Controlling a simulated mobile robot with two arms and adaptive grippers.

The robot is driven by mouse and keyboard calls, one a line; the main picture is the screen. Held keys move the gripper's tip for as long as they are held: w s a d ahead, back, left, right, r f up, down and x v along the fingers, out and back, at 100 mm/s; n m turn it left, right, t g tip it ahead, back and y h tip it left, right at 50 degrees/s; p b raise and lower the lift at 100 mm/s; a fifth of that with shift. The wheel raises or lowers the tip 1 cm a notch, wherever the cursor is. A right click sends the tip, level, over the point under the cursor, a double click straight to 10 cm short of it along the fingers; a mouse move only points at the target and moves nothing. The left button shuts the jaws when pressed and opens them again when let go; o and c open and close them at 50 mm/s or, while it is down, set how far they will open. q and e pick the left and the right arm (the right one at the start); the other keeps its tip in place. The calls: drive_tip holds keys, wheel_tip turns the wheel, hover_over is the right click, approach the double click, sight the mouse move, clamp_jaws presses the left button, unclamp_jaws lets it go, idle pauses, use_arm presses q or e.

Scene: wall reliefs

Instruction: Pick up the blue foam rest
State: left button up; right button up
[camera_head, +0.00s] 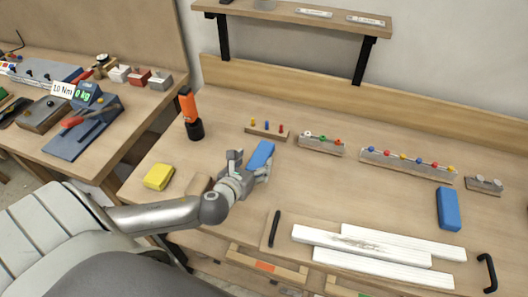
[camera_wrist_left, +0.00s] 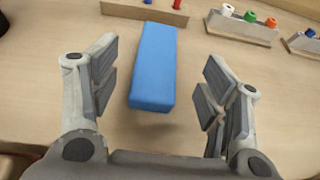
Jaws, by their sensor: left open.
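A blue foam block (camera_head: 261,154) lies on the wooden bench just beyond my left gripper (camera_head: 249,165). In the left wrist view the same block (camera_wrist_left: 154,62) lies lengthwise between the lines of the two fingers, nearer the left finger. My left gripper (camera_wrist_left: 160,75) is open and empty, with bench visible on both sides of the block. I cannot tell exactly how far the fingers are above the bench. A second blue block (camera_head: 449,209) lies farther right on the bench. My right gripper is not in view.
Behind the block stands a small wooden rack (camera_head: 267,131) with coloured pegs; more racks (camera_head: 321,145) extend right. An orange-and-black tool (camera_head: 189,113) stands at left. A yellow block (camera_head: 158,177) lies near the front edge. White strips (camera_head: 361,245) lie at front right.

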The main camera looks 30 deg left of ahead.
sight(264, 149)
use_arm(q)
drive_tip(key=shift+w+f, duration=0.1)
drive_tip(key=shift+w, duration=0.5)
drive_tip(key=shift+w+a+f, duration=0.15)
drive_tip(key=shift+w+f, duration=0.15)
drive_tip(key=shift+w, duration=0.3)
drive_tip(key=shift+w+f, duration=0.1)
drive_tip(key=shift+w, duration=0.15)
drive_tip(key=p+x, duration=0.1)
drive_tip(key=x, duration=0.3)
drive_tip(key=shift+w+a, duration=0.15)
drive_tip(key=shift+w, duration=0.15)
drive_tip(key=shift+w+f, duration=0.15)
drive_tip(key=shift+w, duration=0.25)
drive_tip(key=shift+s, duration=0.1)
drive_tip(key=shift+c, duration=0.7)
drive_tip(key=c, duration=0.8)
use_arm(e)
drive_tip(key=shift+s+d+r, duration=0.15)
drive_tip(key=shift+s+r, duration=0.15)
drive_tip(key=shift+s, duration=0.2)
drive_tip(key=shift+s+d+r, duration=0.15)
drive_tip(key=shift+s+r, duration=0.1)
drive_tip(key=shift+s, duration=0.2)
